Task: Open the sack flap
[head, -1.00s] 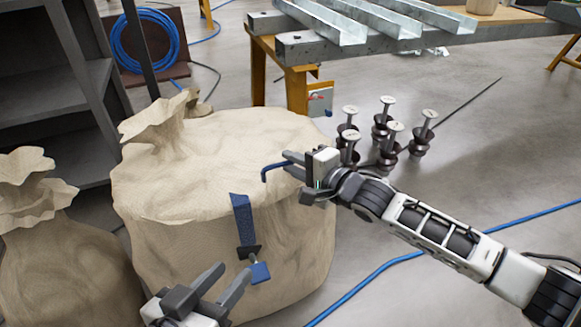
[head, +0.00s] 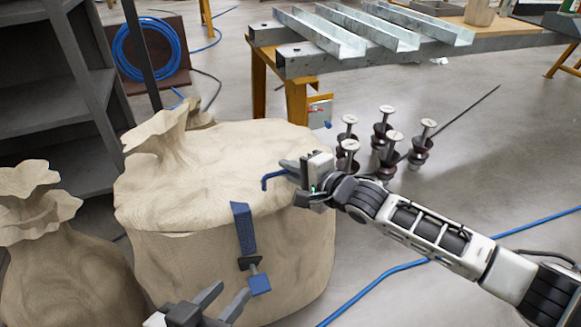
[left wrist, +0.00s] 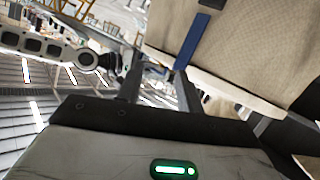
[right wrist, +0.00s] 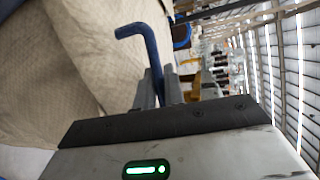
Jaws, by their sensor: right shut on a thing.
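A big beige sack (head: 180,265) stands on the floor, its flap (head: 240,160) lying over the top with only a thin dark seam below the edge. A blue strap (head: 243,228) runs down its front to a dark buckle (head: 250,262) with a blue tab (head: 259,284) below. My right gripper (head: 290,170) is shut on a bent blue handle (head: 272,178) at the flap's right side; the handle also shows in the right wrist view (right wrist: 148,45). My left gripper (head: 228,297) is open and empty, low in front of the sack, below the tab.
A smaller tied sack (head: 60,255) stands at the left, before a dark shelf (head: 75,100). Several metal-topped posts (head: 385,140) stand right of the big sack. A table with steel channels (head: 350,35) is behind. A blue hose (head: 400,270) crosses the floor at right.

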